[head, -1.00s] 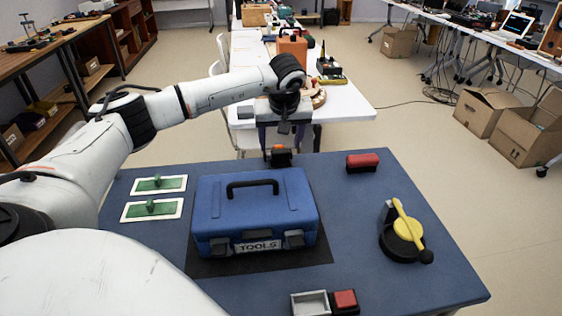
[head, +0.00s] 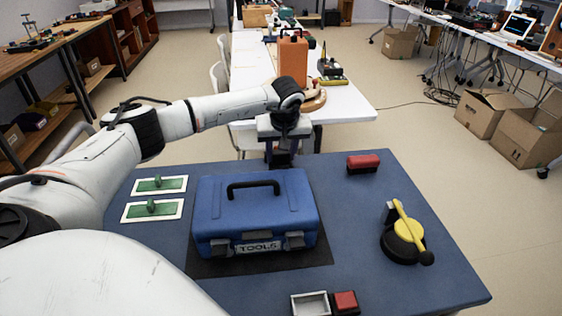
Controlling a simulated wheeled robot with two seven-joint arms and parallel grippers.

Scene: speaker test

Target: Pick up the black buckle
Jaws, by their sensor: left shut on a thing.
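My left gripper (head: 279,161) is lowered at the back edge of the blue table (head: 370,225), just behind the blue toolbox (head: 255,207). Its fingers are shut on the small black buckle, which stood at this spot a second ago. The fingers now hide almost all of the buckle, so I cannot tell whether it touches the table. The toolbox is closed, with its black handle on top and two dark latches in front. My right gripper is not in view.
A red block (head: 363,162) lies right of the gripper. A yellow-handled black rotary switch (head: 404,240) stands at right. Two green-handled plates (head: 158,185) lie at left. A grey tray (head: 311,303) and red button (head: 345,301) are at the front edge.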

